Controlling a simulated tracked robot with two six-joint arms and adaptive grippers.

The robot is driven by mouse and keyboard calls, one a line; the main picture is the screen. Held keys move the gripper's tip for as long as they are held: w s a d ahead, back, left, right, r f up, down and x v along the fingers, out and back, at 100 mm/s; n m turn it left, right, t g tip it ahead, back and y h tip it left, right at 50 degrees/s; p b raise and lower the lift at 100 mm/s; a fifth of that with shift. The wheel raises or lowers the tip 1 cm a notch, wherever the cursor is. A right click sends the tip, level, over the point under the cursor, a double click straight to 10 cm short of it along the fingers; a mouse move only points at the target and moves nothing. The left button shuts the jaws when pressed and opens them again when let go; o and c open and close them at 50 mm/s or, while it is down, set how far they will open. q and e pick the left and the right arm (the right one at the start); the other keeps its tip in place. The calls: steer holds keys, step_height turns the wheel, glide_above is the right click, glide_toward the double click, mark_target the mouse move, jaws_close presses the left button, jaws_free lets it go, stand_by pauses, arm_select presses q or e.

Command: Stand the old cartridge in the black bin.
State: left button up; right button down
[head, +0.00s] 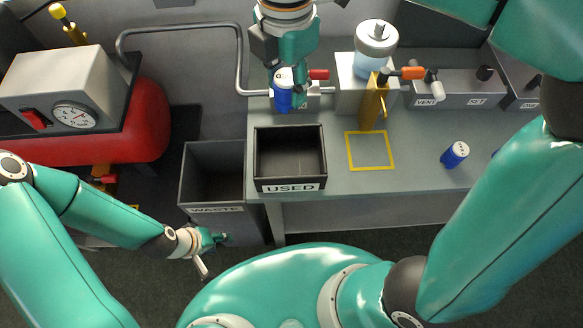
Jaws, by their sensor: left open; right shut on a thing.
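A blue cartridge with a white top (283,99) is upright at the grey block at the back of the bench. My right gripper (287,82) comes down over it from above and is shut on it. The gripper hides part of the cartridge, and I cannot tell whether its base is still seated. The black bin marked USED (290,187) stands on the bench just in front of it and looks empty. My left gripper (212,256) is open and empty, low in front of the waste bin.
A red lever (318,74) is close beside the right gripper. A yellow post (374,102) stands behind a yellow outlined square (370,168). A deep waste bin (215,207) stands left of the bench.

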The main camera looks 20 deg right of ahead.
steer(key=shift+s+f+n, duration=0.25)
steer(key=shift+s+n, duration=0.2)
steer(key=shift+n, duration=0.05)
steer(key=shift+s+a+f, duration=0.1)
steer(key=shift+s+f, duration=0.05)
steer(key=shift+f, duration=0.15)
step_height(320, 180, down, 19)
steer(key=b, duration=0.3)
steer(key=shift+f, duration=0.1)
steer(key=shift+f, duration=0.15)
steer(key=c, duration=0.7)
jaws_free()
steer(key=shift+o, duration=0.2)
